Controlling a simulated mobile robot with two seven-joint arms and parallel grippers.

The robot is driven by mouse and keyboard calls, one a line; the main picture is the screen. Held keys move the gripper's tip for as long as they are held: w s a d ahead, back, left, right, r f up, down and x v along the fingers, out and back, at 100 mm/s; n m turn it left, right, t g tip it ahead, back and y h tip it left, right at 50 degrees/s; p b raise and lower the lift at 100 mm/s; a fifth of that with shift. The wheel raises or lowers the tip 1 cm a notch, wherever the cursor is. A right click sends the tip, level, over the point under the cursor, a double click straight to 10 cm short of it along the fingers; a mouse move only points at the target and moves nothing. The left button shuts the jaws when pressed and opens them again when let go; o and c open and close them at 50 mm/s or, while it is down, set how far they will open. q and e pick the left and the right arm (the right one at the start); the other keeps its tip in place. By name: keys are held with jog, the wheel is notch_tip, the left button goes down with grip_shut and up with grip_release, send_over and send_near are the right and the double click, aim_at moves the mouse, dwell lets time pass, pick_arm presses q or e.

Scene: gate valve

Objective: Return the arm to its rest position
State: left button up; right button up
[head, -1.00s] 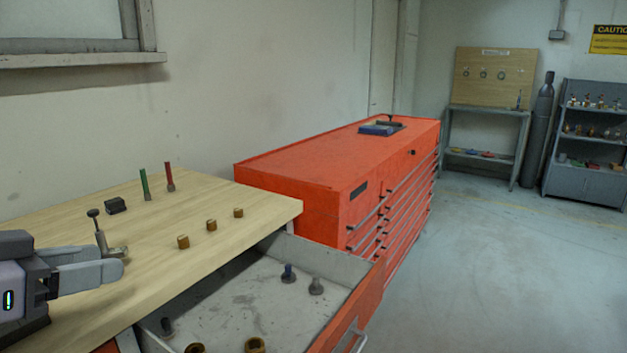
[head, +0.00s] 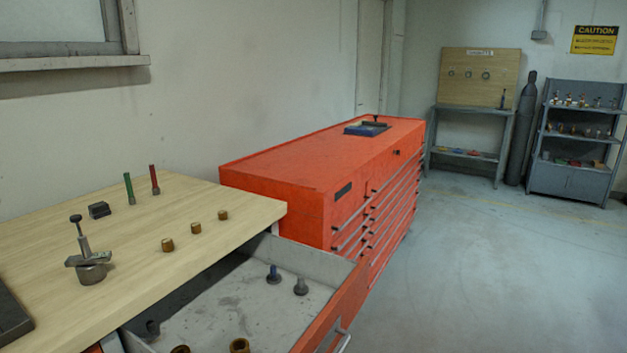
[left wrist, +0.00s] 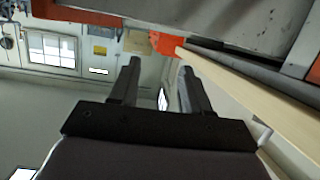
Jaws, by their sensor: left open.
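My left gripper (left wrist: 158,80) shows in the left wrist view with its two fingers apart and nothing between them. It is beside the edge of the wooden bench (left wrist: 250,92). It is out of the head view. My right gripper is in neither view. In the head view the gate valve (head: 90,265) stands upright on the wooden bench top (head: 130,240) at the left, a grey body with a stem and dark knob on top. No gripper touches it.
A green tool (head: 129,188) and a red tool (head: 154,180) stand on the bench near a black block (head: 99,210) and three brass nuts (head: 195,228). An open drawer (head: 225,315) holds several fittings. A red cabinet (head: 290,190) stands behind. The floor at right is clear.

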pick_arm(q)
jog(key=s+d+f+n+g+y, duration=0.1)
jog(key=s+d+f+y, duration=0.1)
jog(key=s+f, duration=0.5)
jog(key=s+d+f+n+g+y, duration=0.1)
jog(key=s+d+f+y, duration=0.1)
jog(key=s+f, duration=0.5)
notch_tip(320, 180, down, 7)
jog(key=shift+s+r+n+g+y+p, duration=0.2)
jog(key=shift+n+g+y+p, duration=0.1)
jog(key=shift+n+y, duration=0.1)
jog(key=shift+d, duration=0.1)
